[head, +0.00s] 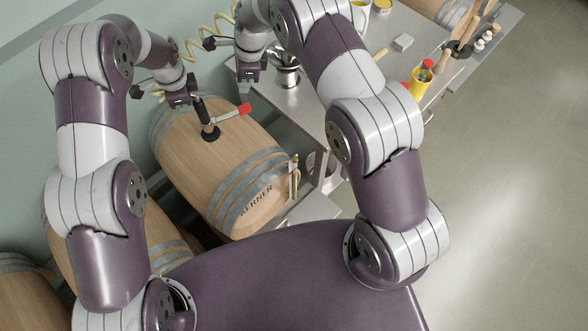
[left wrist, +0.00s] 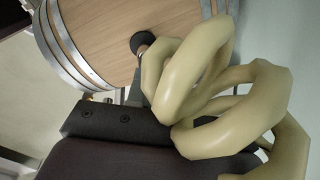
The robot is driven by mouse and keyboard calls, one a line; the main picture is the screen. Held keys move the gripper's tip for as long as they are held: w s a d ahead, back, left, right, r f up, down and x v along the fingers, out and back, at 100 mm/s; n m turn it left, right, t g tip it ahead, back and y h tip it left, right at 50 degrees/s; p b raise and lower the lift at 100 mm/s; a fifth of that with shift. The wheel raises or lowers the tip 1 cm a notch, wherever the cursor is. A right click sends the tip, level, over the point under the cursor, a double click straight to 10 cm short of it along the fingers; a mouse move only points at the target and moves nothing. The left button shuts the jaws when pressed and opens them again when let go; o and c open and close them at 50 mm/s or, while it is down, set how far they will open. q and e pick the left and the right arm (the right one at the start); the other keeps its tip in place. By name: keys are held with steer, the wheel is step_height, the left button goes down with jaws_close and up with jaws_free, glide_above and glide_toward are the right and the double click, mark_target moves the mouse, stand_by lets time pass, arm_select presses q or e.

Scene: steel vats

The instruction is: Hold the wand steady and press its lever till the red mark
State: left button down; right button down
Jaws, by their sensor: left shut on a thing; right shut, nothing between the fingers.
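The black wand (head: 206,120) stands in the top of a wooden barrel (head: 185,150), its foot at the dark bung hole. Its pale lever (head: 228,115) sticks out to the right and ends in a red tip. My left gripper (head: 194,99) is shut on the wand near its top. My right gripper (head: 249,80) is shut and empty, above and behind the red tip and apart from it. In the left wrist view, a cream coiled hose (left wrist: 205,75) hides most of the wand and the fingertips; the barrel (left wrist: 110,40) shows behind. I cannot make out the red mark.
A steel bench (head: 310,105) stands right of the barrel, with a metal jug (head: 287,72), a yellow bottle with a red cap (head: 420,80) and a grey block (head: 403,42). A second barrel (head: 25,290) lies at lower left. The floor at right is clear.

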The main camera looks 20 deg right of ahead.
mark_target(245, 108)
steer(key=n, duration=0.6)
steer(key=f+n+t+h, duration=0.1)
steer(key=n, duration=0.5)
steer(key=a+n+t+h, duration=0.1)
steer(key=n, duration=0.5)
steer(key=shift+w+a+f+n, duration=0.1)
steer(key=shift+w+f+n, duration=0.2)
steer(key=shift+w+n, duration=0.1)
steer(key=shift+f+h, duration=0.3)
steer(key=shift+s+x, duration=0.2)
steer(key=shift+x, duration=0.7)
steer(key=shift+s+x, duration=0.2)
steer(key=shift+x, duration=0.7)
steer(key=shift+s+x, duration=0.2)
steer(key=shift+x, duration=0.7)
steer(key=shift+a+f, duration=0.1)
steer(key=shift+f, duration=0.1)
steer(key=shift+s+x, duration=0.25)
steer(key=shift+x, duration=0.85)
stand_by(1.5)
